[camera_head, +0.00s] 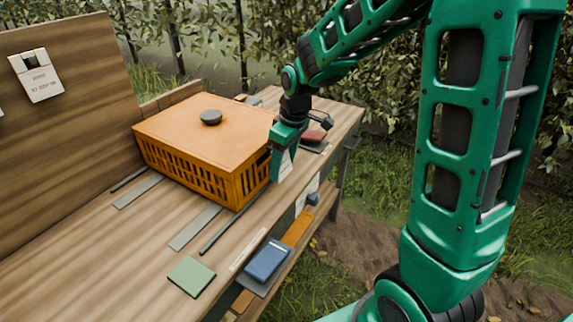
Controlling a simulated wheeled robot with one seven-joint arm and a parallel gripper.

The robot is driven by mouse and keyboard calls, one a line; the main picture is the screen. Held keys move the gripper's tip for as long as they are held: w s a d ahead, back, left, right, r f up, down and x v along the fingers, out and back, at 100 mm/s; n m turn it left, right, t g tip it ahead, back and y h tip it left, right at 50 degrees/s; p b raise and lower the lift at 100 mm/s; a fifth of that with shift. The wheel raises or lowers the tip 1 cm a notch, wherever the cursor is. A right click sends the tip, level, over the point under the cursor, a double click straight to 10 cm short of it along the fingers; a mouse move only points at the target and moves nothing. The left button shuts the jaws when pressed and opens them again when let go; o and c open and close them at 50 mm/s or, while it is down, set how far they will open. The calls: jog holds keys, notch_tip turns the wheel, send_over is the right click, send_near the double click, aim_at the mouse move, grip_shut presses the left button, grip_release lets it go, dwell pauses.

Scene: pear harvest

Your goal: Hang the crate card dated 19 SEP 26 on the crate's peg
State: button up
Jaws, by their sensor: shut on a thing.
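The orange crate (205,185) stands on the wooden bench, closed by a flat orange lid with a dark round knob (211,117). My gripper (281,172) points down just beside the crate's right end. It is shut on a white card (286,166), of which a narrow part shows; its date cannot be read. I cannot make out the crate's peg; my gripper hides part of that end. Another white card (40,83) hangs tilted on the upright wooden board at the left, its small print unreadable here.
A green square (191,276) and grey strips (196,227) lie on the bench in front of the crate. A red item (313,136) lies behind my gripper. A blue box (267,260) sits on a lower shelf along the bench's right edge. Foliage stands behind.

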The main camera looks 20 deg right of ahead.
jog(key=shift+w+a+f, duration=0.15)
jog(key=shift+w+a, duration=0.35)
jog(key=shift+w, duration=0.15)
jog(key=shift+w+a+f, duration=0.15)
jog(key=shift+w+a, duration=0.35)
jog(key=shift+w, duration=0.15)
jog(key=shift+w, duration=0.1)
jog(key=o, duration=1.2)
jog(key=shift+r, duration=0.15)
notch_tip(320, 180, up, 10)
jog(key=s+d, duration=0.1)
jog(key=s+d+m+h, duration=0.1)
jog(key=s+d+m, duration=0.6)
jog(key=s+d, duration=0.75)
jog(key=s+d+f+m+g, duration=0.1)
jog(key=s+m, duration=0.5)
jog(key=s, duration=1)
notch_tip(320, 180, down, 2)
jog(key=shift+s+d+f+m+g, duration=0.1)
jog(key=shift+s+d+m+g, duration=0.25)
jog(key=shift+d, duration=0.4)
